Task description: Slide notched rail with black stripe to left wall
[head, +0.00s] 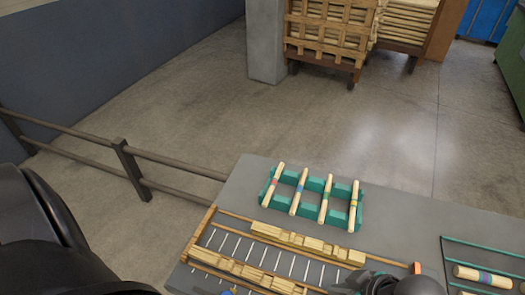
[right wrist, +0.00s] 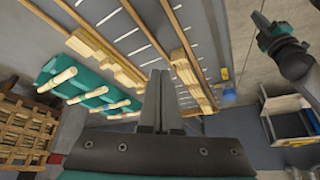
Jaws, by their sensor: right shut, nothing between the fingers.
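Two notched pale wood rails lie in a slatted track frame on the grey table. The far rail (head: 305,242) has a gap between its left end and the frame's brown left wall (head: 199,234). The near rail (head: 246,271) has its left end close to that wall. I cannot make out a black stripe on either. My right gripper (head: 372,281) is at the frame's right part; its fingers (right wrist: 160,75) are shut and empty, pointing over the frame. The right wrist view shows the far rail (right wrist: 92,47) and near rail (right wrist: 190,77) on either side. My left gripper (right wrist: 268,30) appears small there, its jaws unclear.
A green rack (head: 312,206) with several striped rods stands behind the frame. At right, another green-railed rack (head: 485,250) holds a striped rod (head: 482,275). An orange block (head: 416,268) sits at the frame's right end. A handrail (head: 125,160) runs left of the table.

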